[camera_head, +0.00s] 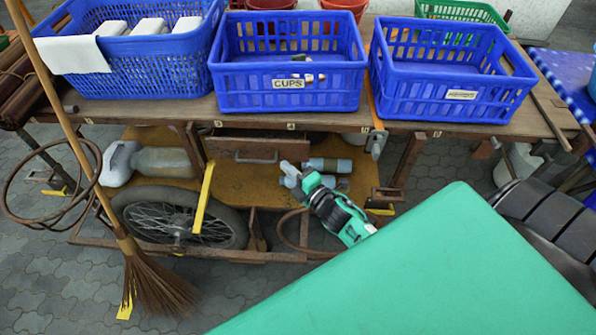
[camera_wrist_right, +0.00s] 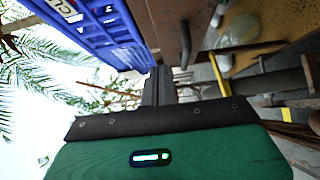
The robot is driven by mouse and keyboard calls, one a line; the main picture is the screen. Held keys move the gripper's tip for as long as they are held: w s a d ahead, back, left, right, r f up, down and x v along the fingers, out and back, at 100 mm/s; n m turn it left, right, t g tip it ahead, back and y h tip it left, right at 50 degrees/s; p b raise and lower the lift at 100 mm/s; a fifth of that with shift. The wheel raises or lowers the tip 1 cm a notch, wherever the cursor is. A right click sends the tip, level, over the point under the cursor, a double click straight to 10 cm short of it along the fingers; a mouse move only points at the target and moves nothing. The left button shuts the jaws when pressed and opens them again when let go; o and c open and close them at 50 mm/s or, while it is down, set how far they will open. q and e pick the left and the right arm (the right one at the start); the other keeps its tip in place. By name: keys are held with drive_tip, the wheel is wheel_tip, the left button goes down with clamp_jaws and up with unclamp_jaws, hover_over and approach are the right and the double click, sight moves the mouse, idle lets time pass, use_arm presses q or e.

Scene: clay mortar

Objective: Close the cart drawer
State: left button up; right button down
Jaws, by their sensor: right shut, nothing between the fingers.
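The cart drawer (camera_head: 255,148) is a brown wooden front with a metal handle (camera_head: 257,159), under the cart's tabletop left of the middle. In the right wrist view the drawer front (camera_wrist_right: 160,20) and its handle (camera_wrist_right: 185,42) show at the top. How far the drawer stands out is hard to tell. My right gripper (camera_head: 288,169) is shut and empty, low and just right of the drawer front. Its dark fingers (camera_wrist_right: 158,84) point toward the drawer's edge in the wrist view; I cannot tell whether they touch it. My left gripper is not in view.
Blue crates (camera_head: 290,95) stand along the cart top (camera_head: 190,110). Bottles (camera_head: 330,165) lie on the lower shelf (camera_head: 235,190) behind my right gripper. A wheel (camera_head: 180,218) and a broom (camera_head: 150,275) are at the left.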

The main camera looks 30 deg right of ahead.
sight(272, 143)
drive_tip(key=w, duration=0.4)
drive_tip(key=w+d, duration=0.1)
drive_tip(key=w, duration=0.1)
drive_tip(key=shift+w+d, duration=0.2)
drive_tip(key=shift+w, duration=0.2)
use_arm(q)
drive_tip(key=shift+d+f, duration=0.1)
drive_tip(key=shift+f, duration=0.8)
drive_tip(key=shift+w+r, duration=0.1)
